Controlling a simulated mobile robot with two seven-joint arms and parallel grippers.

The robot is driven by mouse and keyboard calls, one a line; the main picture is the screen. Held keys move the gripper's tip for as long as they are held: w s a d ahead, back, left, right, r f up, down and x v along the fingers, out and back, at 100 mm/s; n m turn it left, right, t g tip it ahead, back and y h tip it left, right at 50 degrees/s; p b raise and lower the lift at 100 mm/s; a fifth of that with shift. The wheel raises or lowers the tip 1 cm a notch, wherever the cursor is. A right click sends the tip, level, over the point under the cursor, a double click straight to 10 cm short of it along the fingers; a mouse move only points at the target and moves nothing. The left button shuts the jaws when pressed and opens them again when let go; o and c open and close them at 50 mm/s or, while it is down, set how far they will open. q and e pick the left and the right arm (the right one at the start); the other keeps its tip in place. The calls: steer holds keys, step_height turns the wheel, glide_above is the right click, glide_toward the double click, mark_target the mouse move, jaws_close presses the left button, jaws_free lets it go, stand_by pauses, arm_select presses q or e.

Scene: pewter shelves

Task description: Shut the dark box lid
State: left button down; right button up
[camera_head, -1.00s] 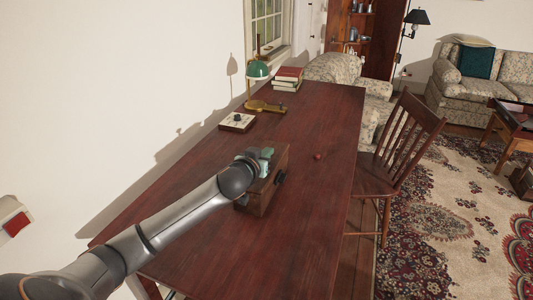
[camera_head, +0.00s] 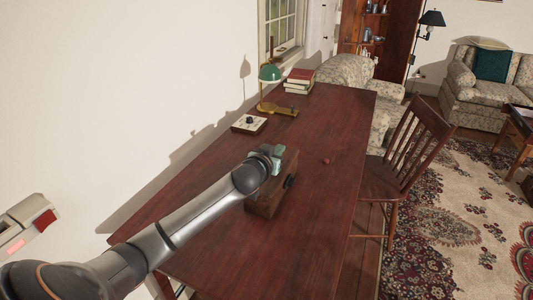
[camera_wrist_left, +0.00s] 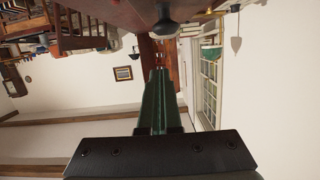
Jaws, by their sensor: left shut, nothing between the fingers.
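The dark wooden box (camera_head: 265,204) sits on the near half of the red-brown desk, with a small black part on its right side. My left gripper (camera_head: 277,157) is at the box's top, at its far left part, and with the arm hides much of the lid. I cannot tell how far open the lid is, or whether the fingers touch it. In the left wrist view the green fingers (camera_wrist_left: 158,82) are together with nothing between them; the box is not clear there. My right gripper is not in view.
The desk (camera_head: 335,120) has clear room right of the box. A small red ball (camera_head: 326,161) lies there. A wooden chair (camera_head: 415,140) stands at the right edge.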

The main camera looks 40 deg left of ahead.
arm_select(q)
steer(key=v, duration=0.3)
steer(key=shift+b, duration=0.4)
steer(key=v, duration=0.7)
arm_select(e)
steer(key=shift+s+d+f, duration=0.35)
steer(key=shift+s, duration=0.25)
arm_select(q)
steer(key=shift+r, duration=0.1)
